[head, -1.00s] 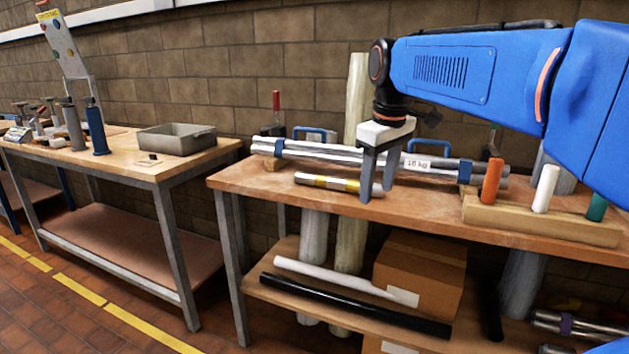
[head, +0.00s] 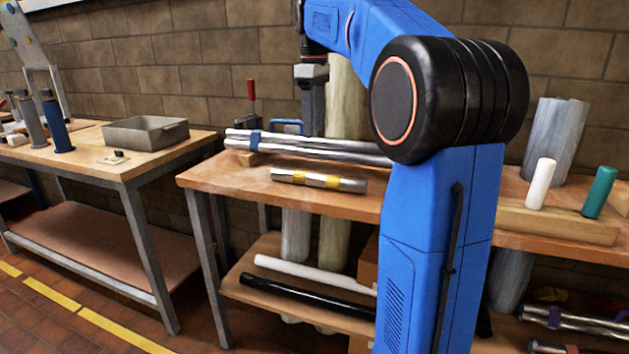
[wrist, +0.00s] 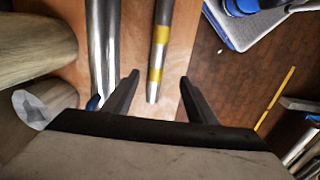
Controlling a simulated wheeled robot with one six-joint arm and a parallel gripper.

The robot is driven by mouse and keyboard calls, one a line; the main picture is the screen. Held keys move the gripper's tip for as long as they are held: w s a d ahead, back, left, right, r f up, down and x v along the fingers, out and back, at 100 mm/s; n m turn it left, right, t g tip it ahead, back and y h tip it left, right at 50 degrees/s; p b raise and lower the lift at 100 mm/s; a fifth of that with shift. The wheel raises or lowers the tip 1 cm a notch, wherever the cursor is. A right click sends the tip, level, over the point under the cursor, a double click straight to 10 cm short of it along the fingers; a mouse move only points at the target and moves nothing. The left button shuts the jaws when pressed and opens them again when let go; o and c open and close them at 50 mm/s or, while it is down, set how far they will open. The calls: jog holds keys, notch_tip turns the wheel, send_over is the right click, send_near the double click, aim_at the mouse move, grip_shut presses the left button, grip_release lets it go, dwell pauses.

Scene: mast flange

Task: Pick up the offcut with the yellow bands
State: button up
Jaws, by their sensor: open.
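The offcut with yellow bands (head: 318,180) is a short silvery tube lying on the wooden bench top, in front of a long tube bundle. In the head view it is uncovered. My gripper (head: 312,120) hangs fingers down beyond it, above the bundle, apart from the offcut. In the wrist view my gripper (wrist: 159,80) is open and empty. There the offcut (wrist: 158,60) points toward me between the two fingers, its near end around fingertip level; the height gap cannot be told.
The silvery tube bundle (head: 310,146) lies close behind the offcut and left of it in the wrist view. A wooden block (head: 557,220) with white and green pegs stands right. A grey tray (head: 146,133) is on the left table. My arm hides the bench's middle.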

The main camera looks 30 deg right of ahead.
send_over(314, 174)
notch_tip(314, 174, down, 9)
jog(key=shift+s+f, duration=0.1)
jog(key=shift+f, duration=0.1)
jog(key=shift+s+d+f, duration=0.1)
jog(key=shift+d+f, duration=0.15)
jog(key=shift+f, duration=1.05)
jog(key=shift+s+d+f, duration=0.1)
jog(key=shift+d+f, duration=0.1)
jog(key=shift+f, duration=1.1)
jog(key=c, duration=1.3)
